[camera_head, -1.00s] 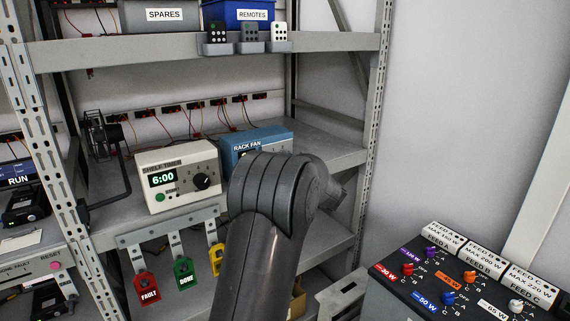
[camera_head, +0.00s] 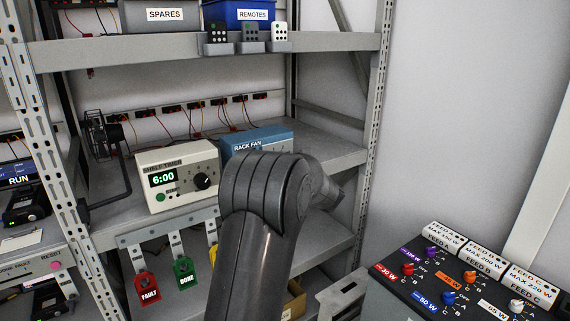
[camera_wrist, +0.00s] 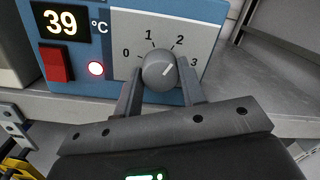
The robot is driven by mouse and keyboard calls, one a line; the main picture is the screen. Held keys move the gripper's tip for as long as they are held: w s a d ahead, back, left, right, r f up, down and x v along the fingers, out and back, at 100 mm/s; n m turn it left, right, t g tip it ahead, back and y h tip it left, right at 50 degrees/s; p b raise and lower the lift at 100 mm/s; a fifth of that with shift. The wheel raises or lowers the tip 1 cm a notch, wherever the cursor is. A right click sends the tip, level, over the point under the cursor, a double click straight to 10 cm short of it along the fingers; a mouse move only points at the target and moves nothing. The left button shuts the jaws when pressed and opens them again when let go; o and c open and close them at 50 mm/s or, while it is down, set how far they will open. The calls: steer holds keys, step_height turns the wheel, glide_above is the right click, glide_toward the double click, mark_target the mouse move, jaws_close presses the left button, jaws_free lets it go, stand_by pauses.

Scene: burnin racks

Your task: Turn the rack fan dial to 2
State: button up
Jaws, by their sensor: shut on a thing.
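The rack fan unit (camera_head: 262,138) is a blue box on the middle shelf, partly hidden behind my arm in the head view. In the wrist view, its front (camera_wrist: 97,12) shows "39 °C", a red switch, a lit red lamp and a grey round dial (camera_wrist: 158,70) with marks 0 to 3. My gripper (camera_wrist: 160,76) is shut on the dial, one finger on each side. The head view hides the gripper.
The cream shelf timer (camera_head: 180,178), reading 6:00, stands left of the rack fan unit. Red, green and yellow tags hang below the shelf. A feed panel (camera_head: 470,275) with coloured knobs is at lower right. The shelf right of the fan unit is bare.

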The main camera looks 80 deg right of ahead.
stand_by(0.3)
steer(key=o, duration=1)
steer(key=v, duration=1)
steer(key=shift+s+a, duration=0.3)
steer(key=shift+w+f, duration=0.1)
